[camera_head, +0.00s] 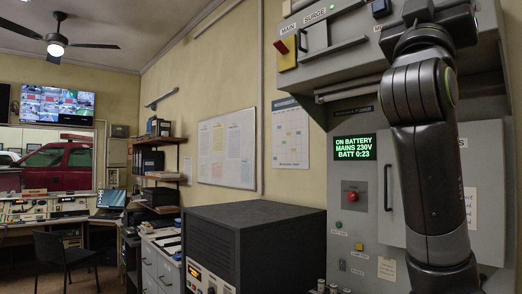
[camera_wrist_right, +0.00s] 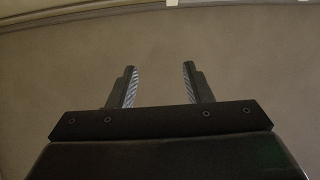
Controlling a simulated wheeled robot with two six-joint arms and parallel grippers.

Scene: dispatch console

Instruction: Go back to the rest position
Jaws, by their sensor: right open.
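My right gripper (camera_wrist_right: 160,88) shows in the right wrist view. Its two fingers stand apart with nothing between them, against a plain beige-brown surface. In the head view my right arm rises in front of the grey power cabinet (camera_head: 370,222) at the right; its gripper is out of that picture. My left arm and left gripper are in neither view. The green display (camera_head: 355,148) on the cabinet reads "ON BATTERY, MAINS 230V, BATT 0:23".
A yellow-backed switch (camera_head: 287,55) and a handle (camera_head: 302,40) sit on the upper panel. A red button (camera_head: 352,196) is below the display. A dark rack unit (camera_head: 255,225) stands left of the cabinet. A chair (camera_head: 65,255) and desk are at the far left.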

